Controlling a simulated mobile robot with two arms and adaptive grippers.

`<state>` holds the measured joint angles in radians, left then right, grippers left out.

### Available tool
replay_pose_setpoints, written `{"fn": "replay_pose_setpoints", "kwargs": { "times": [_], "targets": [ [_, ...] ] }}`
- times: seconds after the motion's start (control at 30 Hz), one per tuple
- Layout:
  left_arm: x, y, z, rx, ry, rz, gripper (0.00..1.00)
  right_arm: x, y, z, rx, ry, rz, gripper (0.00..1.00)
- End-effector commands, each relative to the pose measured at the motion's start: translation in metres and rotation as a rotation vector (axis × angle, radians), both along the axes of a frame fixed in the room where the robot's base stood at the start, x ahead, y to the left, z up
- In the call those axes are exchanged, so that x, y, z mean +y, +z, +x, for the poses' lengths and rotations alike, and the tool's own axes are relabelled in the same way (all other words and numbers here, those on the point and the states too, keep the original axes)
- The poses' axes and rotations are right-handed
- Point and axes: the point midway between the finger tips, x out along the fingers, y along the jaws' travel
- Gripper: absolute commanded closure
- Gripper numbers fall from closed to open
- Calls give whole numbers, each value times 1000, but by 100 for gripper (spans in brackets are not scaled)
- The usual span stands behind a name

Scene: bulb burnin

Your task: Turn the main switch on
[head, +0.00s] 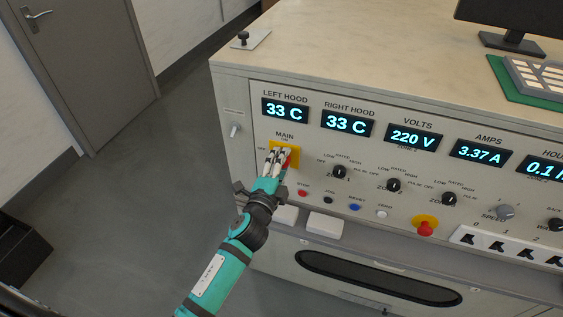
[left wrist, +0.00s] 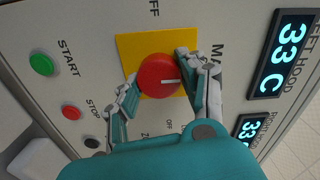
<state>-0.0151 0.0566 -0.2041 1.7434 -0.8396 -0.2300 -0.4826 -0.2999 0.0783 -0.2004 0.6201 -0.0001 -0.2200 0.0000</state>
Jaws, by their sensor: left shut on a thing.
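The main switch is a red round knob (left wrist: 155,70) on a yellow square plate (left wrist: 128,48) on the panel front. In the head view the yellow plate (head: 291,145) sits under the MAIN label, with ON above it and OFF to its left. My left gripper (left wrist: 155,84) is shut on the red knob, one finger on each side. In the head view my left gripper (head: 281,155) covers most of the knob. The knob's white mark points toward the MAIN label side, where ON is printed. My right gripper is not in view.
The displays are lit, with 33 C on the left hood display (head: 285,110) and 220 V on the volts display (head: 413,137). Zone knobs (head: 339,172), a red stop button (head: 302,193) and a red emergency button (head: 425,228) are nearby.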

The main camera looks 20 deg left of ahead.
Motion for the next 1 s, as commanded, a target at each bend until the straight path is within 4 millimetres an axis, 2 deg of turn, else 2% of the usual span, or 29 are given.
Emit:
{"fn": "replay_pose_setpoints", "kwargs": {
  "times": [0.03,0.07,0.23,0.57,0.67,1.0],
  "targets": [
    [0,0,0,0,-1,2,91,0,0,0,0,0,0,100],
    [0,0,0,0,-1,2,57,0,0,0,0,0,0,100],
    [0,0,0,0,0,1,36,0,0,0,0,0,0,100],
    [0,0,-5,1,0,-1,36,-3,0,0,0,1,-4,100],
    [1,-1,-17,2,0,-1,36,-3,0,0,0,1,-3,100],
    [3,-1,-88,3,0,-1,36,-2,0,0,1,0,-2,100]
  ]
}}
